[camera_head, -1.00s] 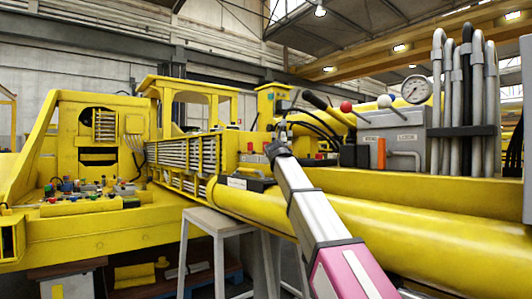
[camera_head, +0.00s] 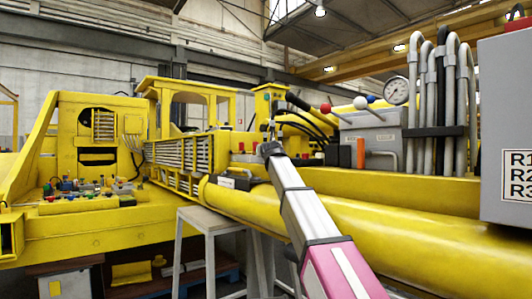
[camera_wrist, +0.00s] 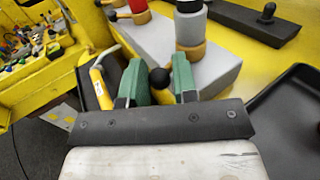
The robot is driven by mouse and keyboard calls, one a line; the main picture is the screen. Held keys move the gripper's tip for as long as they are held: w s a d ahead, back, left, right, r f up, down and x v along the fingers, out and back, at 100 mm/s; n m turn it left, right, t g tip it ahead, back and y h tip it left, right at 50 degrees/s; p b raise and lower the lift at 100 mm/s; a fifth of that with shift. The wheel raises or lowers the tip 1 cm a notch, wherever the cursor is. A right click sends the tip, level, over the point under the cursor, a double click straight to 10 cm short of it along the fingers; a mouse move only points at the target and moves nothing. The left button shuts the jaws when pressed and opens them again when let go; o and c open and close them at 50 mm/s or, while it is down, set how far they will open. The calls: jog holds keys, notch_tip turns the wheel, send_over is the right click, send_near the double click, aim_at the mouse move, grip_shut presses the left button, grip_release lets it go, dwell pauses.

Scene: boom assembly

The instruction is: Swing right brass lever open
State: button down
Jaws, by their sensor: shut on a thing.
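In the wrist view, the green finger pads of my gripper (camera_wrist: 158,82) stand on either side of a black ball knob (camera_wrist: 160,78), and the jaws are shut on it. Just beyond the knob is a brass-coloured part (camera_wrist: 192,51) under a grey and black cylinder (camera_wrist: 190,22). Whether the knob is joined to this brass part is hidden. A second brass-coloured part (camera_wrist: 138,17) sits farther left under a red cap (camera_wrist: 138,5). In the head view, my gripper (camera_head: 270,148) is small at the yellow machine's side, and its hold is too small to make out.
A yellow handle (camera_wrist: 101,87) stands close left of the fingers. A black tray (camera_wrist: 292,105) lies to the right. In the head view, a large grey cabinet (camera_head: 503,130) stands at the right, beside grey pipes (camera_head: 447,100) and a gauge (camera_head: 396,91). A grey stand (camera_head: 212,222) is below.

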jog(key=c, duration=1)
grip_release()
jog(key=shift+w+a+r, duration=0.1)
jog(key=shift+a, duration=0.15)
jog(key=shift+d, duration=0.1)
jog(key=s, duration=0.3)
jog(key=s+d, duration=0.1)
jog(key=s, duration=0.6)
jog(key=shift+s+d, duration=0.4)
